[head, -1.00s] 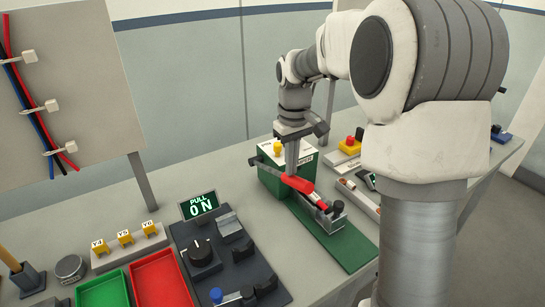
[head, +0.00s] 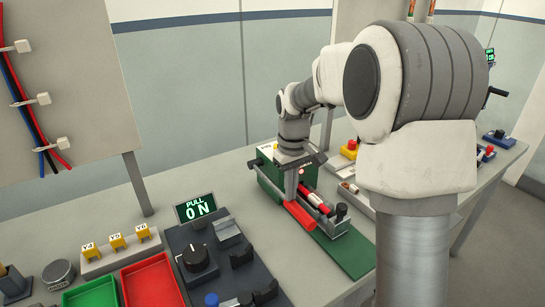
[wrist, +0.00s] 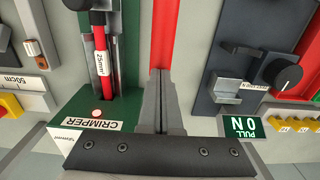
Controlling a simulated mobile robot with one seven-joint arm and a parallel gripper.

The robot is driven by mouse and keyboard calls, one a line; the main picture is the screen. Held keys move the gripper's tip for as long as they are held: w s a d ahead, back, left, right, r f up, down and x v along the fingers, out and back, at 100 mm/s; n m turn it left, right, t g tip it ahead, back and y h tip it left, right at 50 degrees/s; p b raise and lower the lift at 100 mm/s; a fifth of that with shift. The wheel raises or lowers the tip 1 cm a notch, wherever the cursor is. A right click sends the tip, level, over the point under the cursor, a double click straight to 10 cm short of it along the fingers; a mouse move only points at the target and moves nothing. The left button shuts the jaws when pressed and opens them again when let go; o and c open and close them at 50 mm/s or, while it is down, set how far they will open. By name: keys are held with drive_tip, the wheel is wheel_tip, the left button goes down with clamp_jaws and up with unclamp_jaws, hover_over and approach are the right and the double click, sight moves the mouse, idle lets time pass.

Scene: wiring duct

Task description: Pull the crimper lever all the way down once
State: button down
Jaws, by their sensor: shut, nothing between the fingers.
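The green crimper (head: 268,175) stands on the bench in the head view, its label (wrist: 95,125) readable in the wrist view. Its red lever (head: 300,216) lies low along the near side of the crimper, sloping slightly down to the right; it also shows in the wrist view (wrist: 163,30). My gripper (head: 290,198) is shut and empty, pointing down at the lever's left part. In the wrist view its fingertips (wrist: 160,74) overlap the lever; whether they touch it is unclear. A red cable piece (wrist: 100,38) marked 25mm² lies in the crimper's channel beside the lever.
A display (head: 195,207) reads PULL 0 N. A dark panel with a knob (head: 195,257) stands near the crimper's left side. Green (head: 92,293) and red (head: 152,282) trays lie at the front left. The green base plate (head: 345,254) is clear at its near end.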

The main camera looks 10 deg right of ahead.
wheel_tip(320, 180, down, 3)
drive_tip(key=shift+r+b, duration=0.2)
drive_tip(key=shift+b, duration=0.35)
wheel_tip(320, 180, up, 27)
drive_tip(key=p, duration=2.2)
drive_tip(key=shift+r, duration=0.15)
drive_tip(key=s+r+m+t+b, duration=0.3)
drive_tip(key=s+m+t, duration=0.1)
drive_tip(key=s, duration=2.1)
drive_tip(key=shift+s+m+t, duration=0.2)
drive_tip(key=shift+m+t, duration=0.1)
drive_tip(key=shift+t, duration=0.5)
